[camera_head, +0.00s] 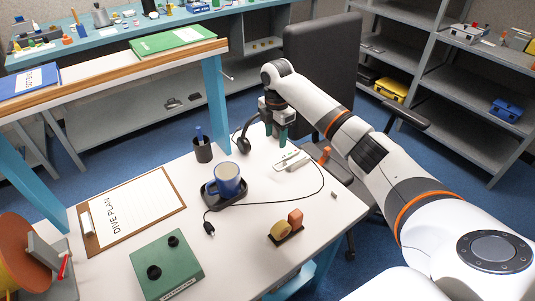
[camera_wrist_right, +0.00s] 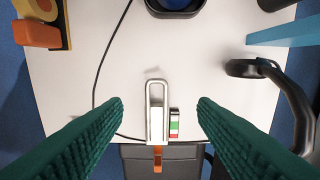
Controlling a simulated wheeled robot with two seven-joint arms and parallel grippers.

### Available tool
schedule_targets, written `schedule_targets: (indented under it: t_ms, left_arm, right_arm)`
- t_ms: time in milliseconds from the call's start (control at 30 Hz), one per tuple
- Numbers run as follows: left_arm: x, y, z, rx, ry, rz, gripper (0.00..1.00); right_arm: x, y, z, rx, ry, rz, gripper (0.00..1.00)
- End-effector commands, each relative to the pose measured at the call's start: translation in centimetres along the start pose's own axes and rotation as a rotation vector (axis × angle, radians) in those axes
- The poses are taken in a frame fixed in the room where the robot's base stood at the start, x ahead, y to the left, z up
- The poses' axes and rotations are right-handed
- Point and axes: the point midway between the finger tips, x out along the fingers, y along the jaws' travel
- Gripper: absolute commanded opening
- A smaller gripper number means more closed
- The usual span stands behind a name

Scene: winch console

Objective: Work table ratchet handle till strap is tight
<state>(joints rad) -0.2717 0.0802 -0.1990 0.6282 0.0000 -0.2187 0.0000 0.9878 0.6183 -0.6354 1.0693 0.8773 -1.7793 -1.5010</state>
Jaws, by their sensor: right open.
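The table ratchet (camera_head: 291,160) lies near the far right edge of the white table, with a pale metal body and a long loop handle. In the right wrist view its looped handle (camera_wrist_right: 156,95) points away from the table edge. An orange strap end (camera_head: 324,155) shows at the table edge, and also in the wrist view (camera_wrist_right: 157,160). A small red, white and green strip (camera_wrist_right: 174,123) sits beside the handle. My right gripper (camera_head: 279,130), with green fingers, is open above the table beside the ratchet. In the wrist view the handle lies between the fingers, without visible contact. My left gripper is not in view.
A blue mug (camera_head: 228,178) on a black tray, a black headset (camera_head: 244,140), a pen cup (camera_head: 202,150) and a tape dispenser (camera_head: 287,227) stand nearby. A dark cable crosses the table. A dark chair (camera_head: 322,65) stands behind. A clipboard (camera_head: 130,212) and green box (camera_head: 167,264) lie left.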

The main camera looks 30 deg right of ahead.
Motion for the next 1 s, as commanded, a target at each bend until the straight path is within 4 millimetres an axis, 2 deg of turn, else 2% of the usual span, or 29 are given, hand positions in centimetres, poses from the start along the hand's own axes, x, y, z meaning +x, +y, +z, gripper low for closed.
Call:
schedule_targets:
  t_ms: [167,300,367,500,700,1000]
  left_arm:
    - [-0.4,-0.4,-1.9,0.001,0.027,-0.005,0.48]
    - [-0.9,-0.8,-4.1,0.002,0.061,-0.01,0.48]
    - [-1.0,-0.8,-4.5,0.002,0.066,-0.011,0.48]
    - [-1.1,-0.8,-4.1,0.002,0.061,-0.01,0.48]
    - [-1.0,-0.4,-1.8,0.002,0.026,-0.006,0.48]
    - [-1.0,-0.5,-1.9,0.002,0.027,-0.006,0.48]
  right_arm:
    - [2.0,0.1,0.1,-0.001,-0.001,0.006,0.53]
    - [4.8,0.2,0.1,0.0,-0.001,0.007,0.53]
    - [6.0,0.1,0.1,0.001,-0.002,0.006,0.53]
    - [8.8,0.1,0.1,0.001,0.0,0.006,0.53]
    - [11.2,0.1,0.1,0.0,0.0,0.002,0.53]
    - [12.0,0.1,0.0,0.0,0.0,0.001,0.53]
